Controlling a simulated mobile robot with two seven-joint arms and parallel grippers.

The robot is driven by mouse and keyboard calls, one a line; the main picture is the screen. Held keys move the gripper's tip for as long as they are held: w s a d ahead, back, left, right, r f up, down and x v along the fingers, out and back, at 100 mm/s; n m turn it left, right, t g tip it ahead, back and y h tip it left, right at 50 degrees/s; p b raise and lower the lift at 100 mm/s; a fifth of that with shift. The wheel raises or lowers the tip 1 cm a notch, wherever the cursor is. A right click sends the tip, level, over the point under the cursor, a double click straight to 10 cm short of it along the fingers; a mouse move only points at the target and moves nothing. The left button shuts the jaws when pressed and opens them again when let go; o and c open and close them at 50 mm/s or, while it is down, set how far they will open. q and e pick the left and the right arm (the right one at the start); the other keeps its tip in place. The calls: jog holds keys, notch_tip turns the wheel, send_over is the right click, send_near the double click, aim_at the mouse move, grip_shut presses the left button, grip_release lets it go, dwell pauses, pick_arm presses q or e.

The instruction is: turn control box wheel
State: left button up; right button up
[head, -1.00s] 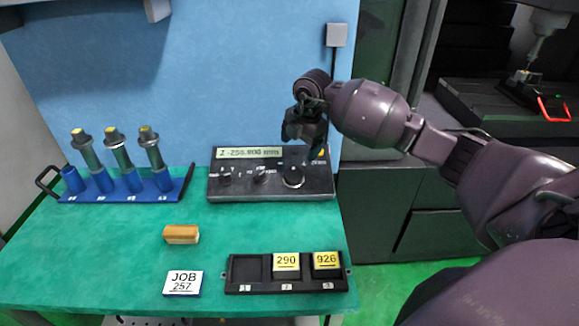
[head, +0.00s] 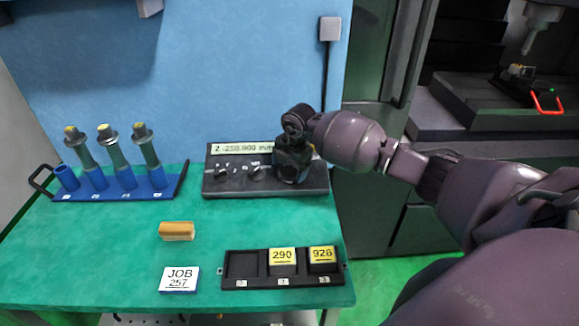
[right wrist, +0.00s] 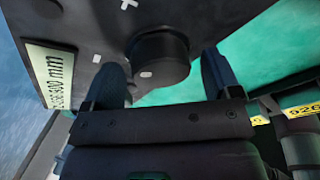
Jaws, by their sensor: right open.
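The dark control box (head: 212,187) stands at the back of the green table, with a pale display reading in mm (head: 240,149) and small knobs. Its large round wheel (right wrist: 158,60) is black with a pale mark and shows in the right wrist view. In the head view my gripper hides the wheel. My right gripper (head: 291,172) is over the right part of the box. In the right wrist view its fingers (right wrist: 160,72) are open, one on each side of the wheel. I cannot tell whether they touch it. My left gripper is not in view.
A blue rack (head: 120,190) with several tool holders stands at the left. A wooden block (head: 177,231), a JOB 257 card (head: 180,279) and a black tray (head: 243,283) with two yellow-labelled blocks lie in front.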

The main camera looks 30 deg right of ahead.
jog(key=c, duration=0.8)
jog(key=shift+c, duration=0.6)
